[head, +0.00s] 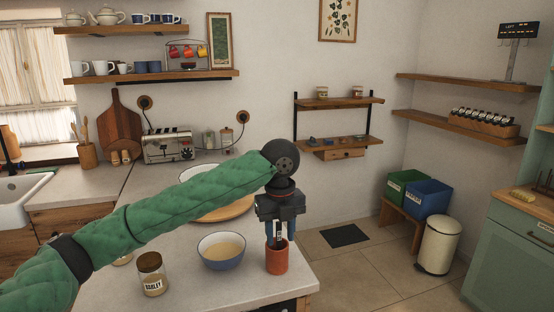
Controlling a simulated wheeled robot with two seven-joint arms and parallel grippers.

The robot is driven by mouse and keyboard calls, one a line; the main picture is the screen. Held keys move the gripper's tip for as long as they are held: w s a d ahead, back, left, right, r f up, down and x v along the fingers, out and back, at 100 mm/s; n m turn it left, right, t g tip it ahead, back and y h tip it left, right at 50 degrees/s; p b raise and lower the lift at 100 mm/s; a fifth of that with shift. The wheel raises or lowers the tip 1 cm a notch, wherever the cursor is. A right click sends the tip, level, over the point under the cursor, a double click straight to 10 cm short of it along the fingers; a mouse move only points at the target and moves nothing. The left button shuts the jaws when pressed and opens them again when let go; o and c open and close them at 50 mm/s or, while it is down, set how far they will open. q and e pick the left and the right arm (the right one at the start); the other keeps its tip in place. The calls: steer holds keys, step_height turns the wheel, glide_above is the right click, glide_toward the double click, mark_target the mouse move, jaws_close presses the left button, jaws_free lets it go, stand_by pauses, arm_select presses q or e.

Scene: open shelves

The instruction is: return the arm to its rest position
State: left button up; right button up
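My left arm, in a green quilted sleeve, reaches in from the left across the counter in the head view. Its gripper (280,233) points down just above a terracotta cup (277,260) near the counter's front right corner. The two blue fingers stand apart, one on each side. A slim dark upright thing with a pale mark (279,236) shows between them, rising from the cup; the fingers look clear of it. My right gripper is not in view.
A blue bowl (221,262) of pale contents and a jar labelled barley (152,283) stand left of the cup. A round wooden board (228,210) lies partly behind my arm. Wall shelves (340,102) hang behind. The floor at right is mostly open, with a bin (439,246).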

arm_select(q)
steer(key=s+f+n+t+h, duration=0.15)
steer(key=s+f+n, duration=0.25)
steer(key=f, duration=0.4)
steer(key=s+d+f+n+h, duration=0.1)
steer(key=s+f+n+h, duration=0.1)
steer(key=s+f+n, duration=0.45)
steer(key=s+f+n+h, duration=0.1)
steer(key=f+n+h, duration=0.15)
steer(key=f, duration=0.65)
steer(key=s+a+f+n+t+y, duration=0.1)
steer(key=s+a+f+n+y, duration=0.1)
steer(key=s+a+f+n, duration=0.5)
steer(key=s+a+f+n+y, duration=0.2)
steer(key=s+a+f+n, duration=0.15)
steer(key=s+a, duration=0.5)
steer(key=s+a+f+n+t+y, duration=0.1)
steer(key=s+a+f+n+y, duration=0.1)
steer(key=s+a+f+n, duration=0.45)
steer(key=s+d+f+g, duration=0.1)
steer(key=s+f, duration=0.2)
steer(key=f, duration=1.5)
steer(key=s+d+f+g, duration=0.1)
steer(key=s+f, duration=0.2)
steer(key=f, duration=1.5)
steer(key=shift+d+f, duration=0.2)
steer(key=shift+f, duration=0.05)
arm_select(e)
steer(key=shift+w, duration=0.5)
